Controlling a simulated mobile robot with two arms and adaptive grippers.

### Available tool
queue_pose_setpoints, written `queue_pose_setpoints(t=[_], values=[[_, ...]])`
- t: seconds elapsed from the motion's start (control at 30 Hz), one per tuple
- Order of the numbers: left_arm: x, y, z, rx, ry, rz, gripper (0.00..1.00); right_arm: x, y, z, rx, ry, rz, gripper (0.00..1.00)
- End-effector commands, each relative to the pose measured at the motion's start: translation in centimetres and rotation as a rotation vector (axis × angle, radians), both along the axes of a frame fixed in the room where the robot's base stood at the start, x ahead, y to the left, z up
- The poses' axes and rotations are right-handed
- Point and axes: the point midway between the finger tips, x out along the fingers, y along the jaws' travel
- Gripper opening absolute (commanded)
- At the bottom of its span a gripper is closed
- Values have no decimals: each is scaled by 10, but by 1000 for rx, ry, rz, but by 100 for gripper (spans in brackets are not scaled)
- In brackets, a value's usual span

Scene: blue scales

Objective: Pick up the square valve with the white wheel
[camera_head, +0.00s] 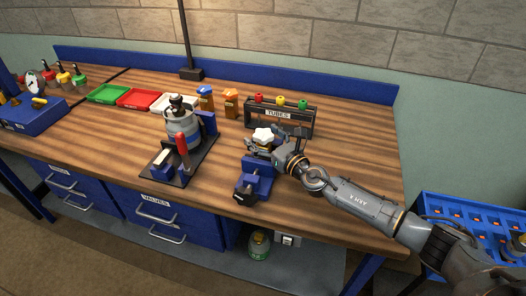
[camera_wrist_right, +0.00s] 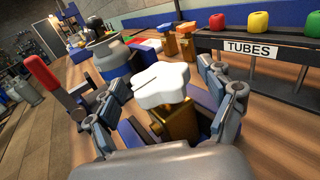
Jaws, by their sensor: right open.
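The square valve with the white wheel (camera_head: 263,136) stands at the blue vise on the wooden bench. In the right wrist view its white wheel (camera_wrist_right: 162,84) and brass body (camera_wrist_right: 176,122) show close up between my fingers. My right gripper (camera_head: 277,144) is open, with its fingers on either side of the valve; contact cannot be told. The blue vise (camera_head: 255,181) sits just in front of the valve. My left gripper is not in view.
A black rack labelled TUBES (camera_head: 279,115) with coloured caps stands right behind the valve. A grey pot on a stand (camera_head: 181,126) with a red handle is to the left. The bench's right end is clear.

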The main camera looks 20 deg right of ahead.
Motion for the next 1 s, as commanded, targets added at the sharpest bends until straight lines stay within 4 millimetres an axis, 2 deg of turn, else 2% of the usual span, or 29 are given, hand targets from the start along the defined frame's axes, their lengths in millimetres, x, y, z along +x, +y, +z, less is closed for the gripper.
queue_pose_setpoints(t=[0.1, 0.5, 0.8, 0.87, 1.0], values=[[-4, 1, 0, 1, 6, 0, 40, 0, 0, 0, 0, 0, 0, 80], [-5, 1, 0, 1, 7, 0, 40, -1, 0, 0, 0, 0, 0, 0], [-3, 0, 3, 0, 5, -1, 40, 0, -1, 6, 1, -4, -1, 0], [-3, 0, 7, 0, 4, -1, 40, 0, -1, 13, 0, -5, -1, 0], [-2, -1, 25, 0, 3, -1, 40, 1, -1, 40, -1, -7, -1, 0]])
